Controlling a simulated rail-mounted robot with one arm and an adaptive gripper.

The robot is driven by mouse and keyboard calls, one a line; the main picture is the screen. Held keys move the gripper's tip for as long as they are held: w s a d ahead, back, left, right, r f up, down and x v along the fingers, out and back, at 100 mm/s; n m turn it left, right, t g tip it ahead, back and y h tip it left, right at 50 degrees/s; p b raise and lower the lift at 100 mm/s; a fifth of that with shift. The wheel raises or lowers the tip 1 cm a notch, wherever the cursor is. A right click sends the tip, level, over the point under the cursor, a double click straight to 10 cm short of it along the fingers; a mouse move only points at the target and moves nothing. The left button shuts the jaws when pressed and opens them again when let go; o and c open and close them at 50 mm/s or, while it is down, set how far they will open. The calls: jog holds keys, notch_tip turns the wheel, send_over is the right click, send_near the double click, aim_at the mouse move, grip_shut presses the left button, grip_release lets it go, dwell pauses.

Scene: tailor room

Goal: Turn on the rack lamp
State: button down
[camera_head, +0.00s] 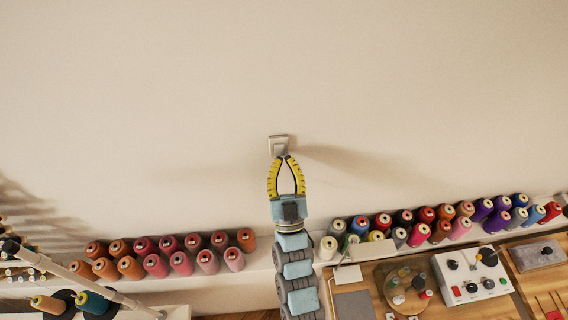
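A small light-coloured wall switch (279,141) is on the wall, above the middle of the shelves. My gripper (284,158), with yellow and black fingers, points up at it from below. The fingertips come together at the switch's lower edge, with a gap between the fingers lower down. Nothing shows between them. The tips overlap the switch's lower part in the picture; I cannot tell whether they touch it. I cannot make out a rack lamp in this view.
Orange and red thread spools (155,265) stand at left, and many-coloured spools (440,222) at right. A wooden worktop (440,307) holds a white control box (470,277). A pale pole (85,283) crosses the lower left. The wall around the switch is bare.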

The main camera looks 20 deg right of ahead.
jog(key=f+b, duration=0.1)
jog(key=b, duration=0.2)
jog(key=shift+w+d+t, duration=0.1)
jog(key=shift+w+t, duration=0.25)
jog(key=shift+t, duration=0.05)
jog(key=shift+r, duration=0.35)
jog(key=shift+s, duration=0.15)
jog(key=b+v, duration=0.2)
jog(key=v, duration=1.1)
jog(key=shift+s+a+r, duration=0.2)
jog(key=shift+s+r, duration=0.05)
jog(key=shift+s, duration=0.05)
